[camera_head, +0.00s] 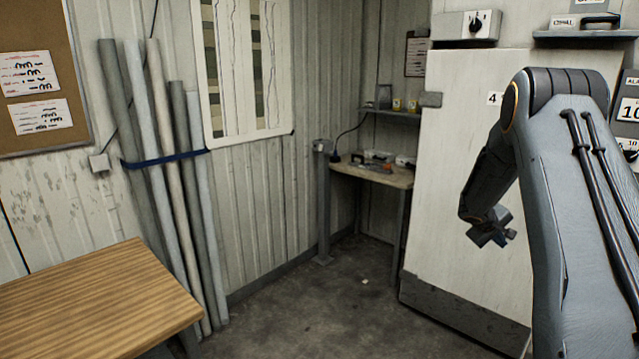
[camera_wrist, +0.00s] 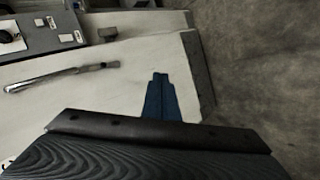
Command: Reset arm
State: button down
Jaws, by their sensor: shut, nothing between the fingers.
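My arm rises on the right of the head view, bends at a high elbow and hangs down in front of the pale door. My gripper (camera_head: 508,235) is at its lower end, small and partly turned away. In the wrist view my gripper (camera_wrist: 160,76) shows as one narrow blue shape with its fingers together and nothing held. Whether it touches the door cannot be told from these views.
The large pale door (camera_head: 460,120) stands behind my arm; its long handle (camera_wrist: 60,76) shows in the wrist view. A corner bench (camera_head: 395,177) holds small items. A wooden table (camera_head: 90,305) and grey tubes (camera_head: 165,180) are left. Open floor (camera_head: 320,310) lies between.

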jog(key=s+a+r+m+g+y, duration=0.1)
jog(key=s+a+y, duration=0.1)
jog(key=s+a, duration=0.8)
jog(key=s+a+r+g+y, duration=0.1)
jog(key=s+a+r+y, duration=0.15)
jog(key=s+a, duration=0.75)
jog(key=s+a+y, duration=0.2)
jog(key=s+a, duration=0.6)
jog(key=a, duration=0.2)
jog(key=s+a+m+y+b, duration=0.1)
jog(key=s+a+y, duration=0.1)
jog(key=s+a, duration=0.6)
jog(key=a, duration=0.3)
jog(key=shift+s+a+f+g, duration=0.15)
jog(key=shift+a+f+g, duration=0.1)
jog(key=shift+g, duration=0.15)
